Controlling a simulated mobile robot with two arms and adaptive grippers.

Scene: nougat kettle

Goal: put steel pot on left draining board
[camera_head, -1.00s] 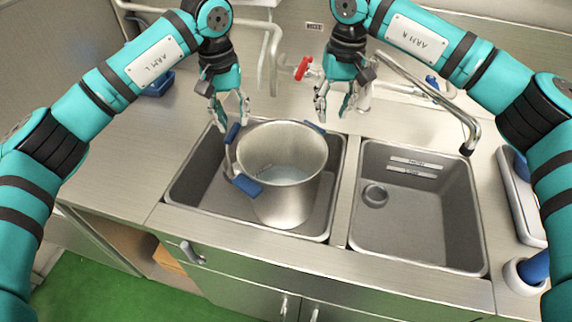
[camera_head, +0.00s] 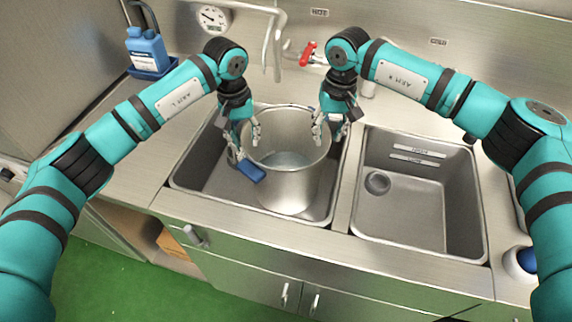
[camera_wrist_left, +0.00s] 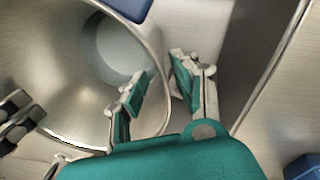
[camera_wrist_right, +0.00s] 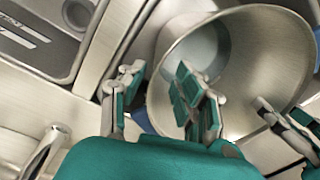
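The steel pot (camera_head: 290,190) stands upright in the left sink basin; a pale round surface shows inside it. A blue-ended bracket (camera_head: 250,171) shows at its left side. My left gripper (camera_head: 245,140) is open at the pot's left rim, its fingers on either side of the rim in the left wrist view (camera_wrist_left: 155,85). My right gripper (camera_head: 328,132) is open at the right rim, its fingers also straddling the rim in the right wrist view (camera_wrist_right: 155,90). A blue part (camera_wrist_right: 143,116) shows between them. The left draining board (camera_head: 140,165) is bare steel left of the basin.
The right basin (camera_head: 420,215) is empty. A blue bottle (camera_head: 147,52) stands in a blue tray at the back left. A red-handled tap (camera_head: 307,54) is behind the pot. A round dial (camera_head: 213,17) is on the back wall. The basin's left wall (camera_head: 190,155) is beside the pot.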

